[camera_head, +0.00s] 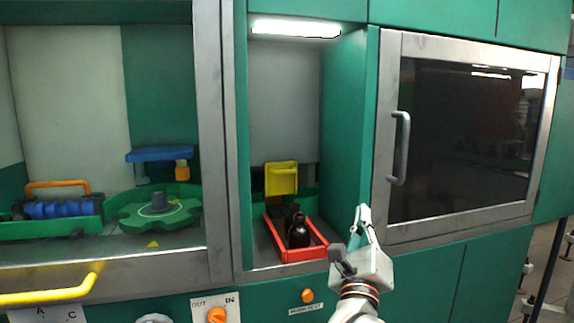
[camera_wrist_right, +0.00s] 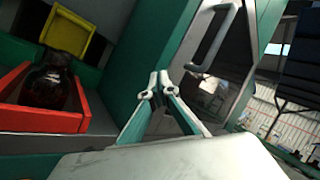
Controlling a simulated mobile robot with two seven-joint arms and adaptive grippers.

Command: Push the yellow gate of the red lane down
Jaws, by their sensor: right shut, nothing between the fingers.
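The yellow gate (camera_head: 281,178) stands raised at the back end of the red lane (camera_head: 320,251), inside the narrow lit bay. The gate also shows in the right wrist view (camera_wrist_right: 68,32), behind the red lane's wall (camera_wrist_right: 45,118). Dark amber bottles (camera_head: 299,236) stand in the lane; the front one also shows in the right wrist view (camera_wrist_right: 52,85). My right gripper (camera_head: 362,212) is shut and empty, in front of the bay's right edge. It is to the right of the lane and apart from the gate. My left gripper is not in view.
A green wall (camera_head: 345,140) bounds the bay on the right, beside a closed dark-windowed door with a grey handle (camera_head: 401,148). A metal post (camera_head: 234,140) bounds it on the left. A green star wheel (camera_head: 160,213) sits in the left bay. An orange knob (camera_head: 307,296) is below.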

